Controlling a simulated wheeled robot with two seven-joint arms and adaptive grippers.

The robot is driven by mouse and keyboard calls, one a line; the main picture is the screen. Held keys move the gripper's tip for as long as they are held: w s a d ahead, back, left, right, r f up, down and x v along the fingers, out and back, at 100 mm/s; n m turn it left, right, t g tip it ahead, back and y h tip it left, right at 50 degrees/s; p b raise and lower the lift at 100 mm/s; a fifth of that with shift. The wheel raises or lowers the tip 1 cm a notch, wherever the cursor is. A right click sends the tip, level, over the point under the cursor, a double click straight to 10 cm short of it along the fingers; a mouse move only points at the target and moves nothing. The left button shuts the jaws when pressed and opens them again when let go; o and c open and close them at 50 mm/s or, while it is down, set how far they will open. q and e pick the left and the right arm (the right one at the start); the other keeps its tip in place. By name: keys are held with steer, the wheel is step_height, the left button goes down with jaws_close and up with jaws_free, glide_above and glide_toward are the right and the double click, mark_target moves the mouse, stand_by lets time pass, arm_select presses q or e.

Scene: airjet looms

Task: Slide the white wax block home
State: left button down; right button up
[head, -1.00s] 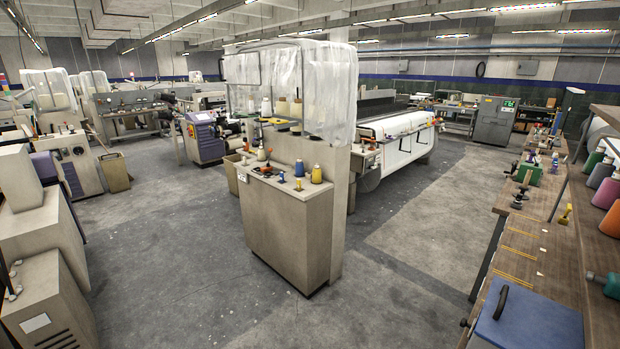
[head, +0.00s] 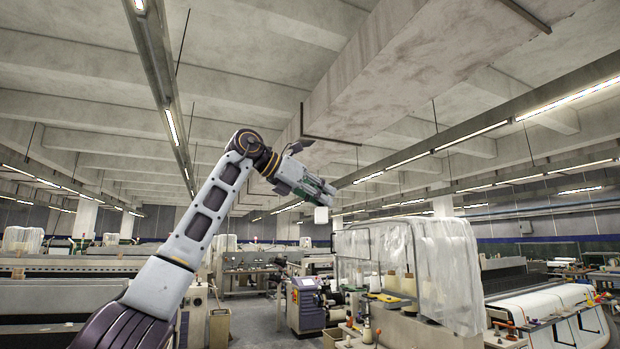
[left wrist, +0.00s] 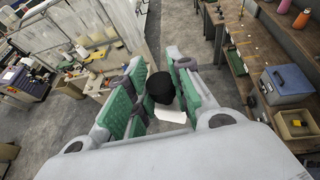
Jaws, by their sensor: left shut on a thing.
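My left arm is raised high in the head view. The pads partly hide the block. I cannot tell whether the dark piece belongs to it. The place where the block fits cannot be made out. My right gripper is not in view.
A plastic-draped creel (head: 410,262) with yarn cones stands below and right of the gripper. A loom with white cloth (head: 545,305) is at the right. The left wrist view shows a wooden bench (left wrist: 262,55) with a blue-lidded box (left wrist: 287,84). Open grey floor lies between.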

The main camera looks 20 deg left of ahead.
arm_select(q)
steer(key=w+d+f+m+g+h+b, duration=0.1)
steer(key=w+d+f, duration=0.15)
steer(key=f, duration=1.25)
steer(key=w+d+f+m+g+h, duration=0.1)
steer(key=d+f+m+g, duration=0.15)
steer(key=f, duration=1.25)
steer(key=w+d+f+m+h+b, duration=0.15)
steer(key=d+f, duration=0.25)
steer(key=f, duration=1.1)
steer(key=s+a+f, duration=0.1)
steer(key=s+f, duration=0.4)
steer(key=f, duration=0.5)
steer(key=s+a+f, duration=0.1)
steer(key=s+f, duration=0.3)
steer(key=f, duration=0.6)
steer(key=s+a+f+n+b, duration=0.1)
steer(key=s+a+f, duration=0.3)
steer(key=s+f, duration=0.8)
steer(key=s, duration=0.4)
steer(key=shift+s+n+t, duration=0.15)
steer(key=shift+n+t, duration=0.15)
steer(key=shift+t, duration=0.05)
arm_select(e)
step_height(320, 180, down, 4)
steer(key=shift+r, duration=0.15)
